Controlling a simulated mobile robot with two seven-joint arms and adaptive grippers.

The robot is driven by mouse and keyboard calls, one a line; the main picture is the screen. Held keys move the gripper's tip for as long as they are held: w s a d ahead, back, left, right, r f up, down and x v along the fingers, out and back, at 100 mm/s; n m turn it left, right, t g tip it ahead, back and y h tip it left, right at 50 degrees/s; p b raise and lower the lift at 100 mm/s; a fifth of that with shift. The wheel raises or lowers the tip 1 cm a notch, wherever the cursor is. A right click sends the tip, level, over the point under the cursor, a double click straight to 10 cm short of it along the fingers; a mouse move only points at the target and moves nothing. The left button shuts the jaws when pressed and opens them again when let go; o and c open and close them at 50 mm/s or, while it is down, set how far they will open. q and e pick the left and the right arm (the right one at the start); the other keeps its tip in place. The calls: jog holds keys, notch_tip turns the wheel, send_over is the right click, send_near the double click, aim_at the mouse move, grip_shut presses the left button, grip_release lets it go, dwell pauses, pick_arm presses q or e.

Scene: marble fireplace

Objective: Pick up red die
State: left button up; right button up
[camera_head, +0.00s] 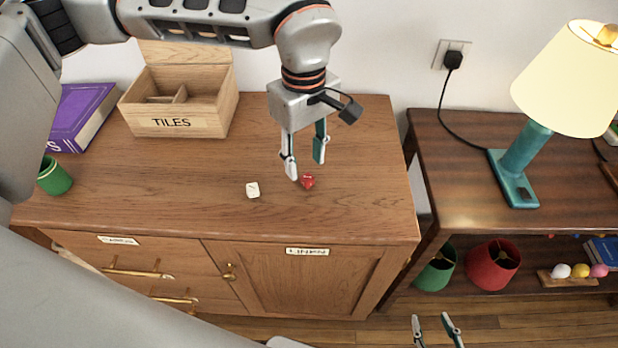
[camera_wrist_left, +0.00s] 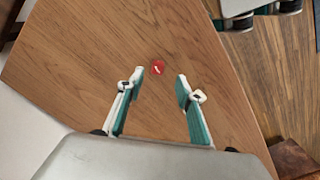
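The red die (camera_head: 307,181) lies on the wooden cabinet top, near its front right part. It also shows in the left wrist view (camera_wrist_left: 157,68), just beyond and between the fingertips. My left gripper (camera_head: 305,169) is open and points down over the cabinet, close above and behind the die. In the left wrist view my left gripper (camera_wrist_left: 161,78) has its fingers apart with nothing between them. My right gripper (camera_head: 436,322) is at the bottom edge of the head view, low in front of the furniture, with its fingers apart and empty.
A white die (camera_head: 252,190) lies left of the red one. A wooden TILES box (camera_head: 180,127), a purple book (camera_head: 82,117) and a green cup (camera_head: 54,177) stand further left. A lamp (camera_head: 525,150) stands on the darker table to the right. The cabinet top around the dice is clear.

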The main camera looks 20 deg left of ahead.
aim_at(307, 176)
pick_arm(q)
jog(key=f, duration=0.4)
jog(key=shift+w+d+f, duration=0.15)
jog(key=shift+w+f, duration=0.05)
jog(key=shift+f, duration=0.05)
jog(key=shift+c, duration=0.7)
jog(key=c, duration=0.7)
notch_tip(307, 176, up, 20)
jog(key=shift+p, duration=0.9)
